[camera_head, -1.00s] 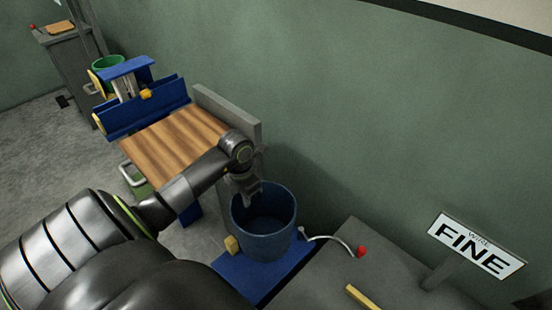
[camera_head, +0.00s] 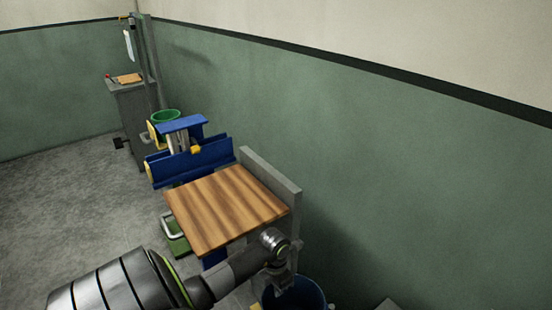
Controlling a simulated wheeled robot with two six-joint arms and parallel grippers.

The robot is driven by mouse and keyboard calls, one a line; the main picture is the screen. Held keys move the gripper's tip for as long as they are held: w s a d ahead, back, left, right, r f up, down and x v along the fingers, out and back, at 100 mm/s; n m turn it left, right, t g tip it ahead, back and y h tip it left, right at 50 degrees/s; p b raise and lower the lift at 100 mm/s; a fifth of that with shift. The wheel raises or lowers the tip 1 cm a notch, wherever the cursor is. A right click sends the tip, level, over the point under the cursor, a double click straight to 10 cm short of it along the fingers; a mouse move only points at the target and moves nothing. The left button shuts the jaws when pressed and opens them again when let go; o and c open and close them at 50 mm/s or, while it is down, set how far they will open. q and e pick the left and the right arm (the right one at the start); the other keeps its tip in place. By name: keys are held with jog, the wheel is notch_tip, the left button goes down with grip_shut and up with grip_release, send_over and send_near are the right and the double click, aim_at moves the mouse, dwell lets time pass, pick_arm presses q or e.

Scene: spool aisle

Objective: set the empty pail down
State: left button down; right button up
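The blue pail (camera_head: 304,294) is at the bottom edge of the head view, cut off by the frame, so its base and what is under it are hidden. The part of its inside that shows is dark. My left gripper (camera_head: 284,281) points down at the pail's near-left rim, touching or very close to it. Its fingertips are small and dark against the pail, so I cannot tell whether they are shut on the rim. My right gripper is out of view.
A wooden board (camera_head: 226,208) lies left of the pail, beside a grey upright panel (camera_head: 270,178). Behind it are a blue trough (camera_head: 190,163) and a green pail (camera_head: 166,121). A grey cabinet (camera_head: 132,121) stands farther back. A green wall closes off the right; open floor lies left.

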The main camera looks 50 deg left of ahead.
pick_arm(q)
jog(key=shift+f, duration=0.1)
jog(key=c, duration=1.6)
grip_release()
jog(key=shift+c, duration=0.2)
jog(key=shift+r, duration=0.3)
notch_tip(320, 180, up, 12)
jog(key=shift+a+f, duration=0.15)
jog(key=shift+a, duration=0.1)
